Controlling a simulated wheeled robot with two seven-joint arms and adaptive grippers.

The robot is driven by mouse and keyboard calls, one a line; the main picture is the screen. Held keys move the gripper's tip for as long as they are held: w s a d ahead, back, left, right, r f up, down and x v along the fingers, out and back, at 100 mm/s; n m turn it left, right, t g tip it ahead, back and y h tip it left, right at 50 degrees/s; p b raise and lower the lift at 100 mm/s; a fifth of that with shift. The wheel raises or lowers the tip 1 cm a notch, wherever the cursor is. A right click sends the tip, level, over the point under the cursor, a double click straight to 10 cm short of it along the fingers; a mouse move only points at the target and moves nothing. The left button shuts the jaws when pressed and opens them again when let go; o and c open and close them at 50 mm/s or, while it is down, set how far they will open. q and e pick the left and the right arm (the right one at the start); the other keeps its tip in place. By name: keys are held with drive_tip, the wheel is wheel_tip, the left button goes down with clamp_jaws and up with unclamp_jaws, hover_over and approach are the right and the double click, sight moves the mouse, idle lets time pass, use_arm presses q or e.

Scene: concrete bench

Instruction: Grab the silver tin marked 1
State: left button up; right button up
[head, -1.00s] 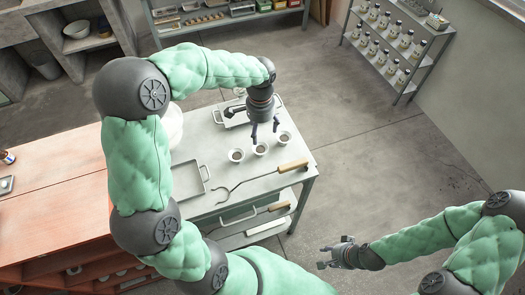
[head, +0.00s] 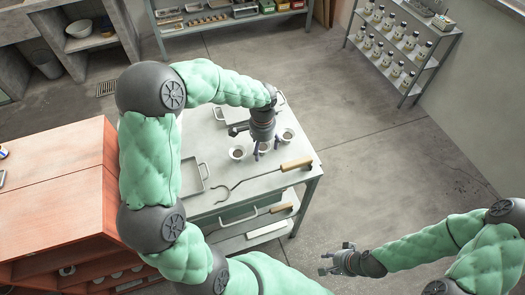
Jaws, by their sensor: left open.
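Three small round silver tins with dark contents stand in a row on the grey bench (head: 228,200): a left tin (head: 237,153), a middle tin (head: 264,148) and a right tin (head: 288,133). Their marks are too small to read, so I cannot tell which is marked 1. My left gripper (head: 266,151) points down, open, with its fingers at either side of the middle tin, which it partly hides. I cannot tell whether the fingers touch it. My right gripper (head: 323,263) is open and empty, over the floor off the bench's right side.
A wooden-handled hooked rod (head: 262,177) lies in front of the tins. A shallow tray (head: 193,181) is on the bench's left and another tray (head: 224,113) behind the gripper. An orange wooden cabinet (head: 60,190) stands at left. Shelves with bottles (head: 398,50) stand far right.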

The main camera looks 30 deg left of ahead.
use_arm(q)
drive_tip(key=c, duration=1.2)
drive_tip(key=shift+r, duration=0.15)
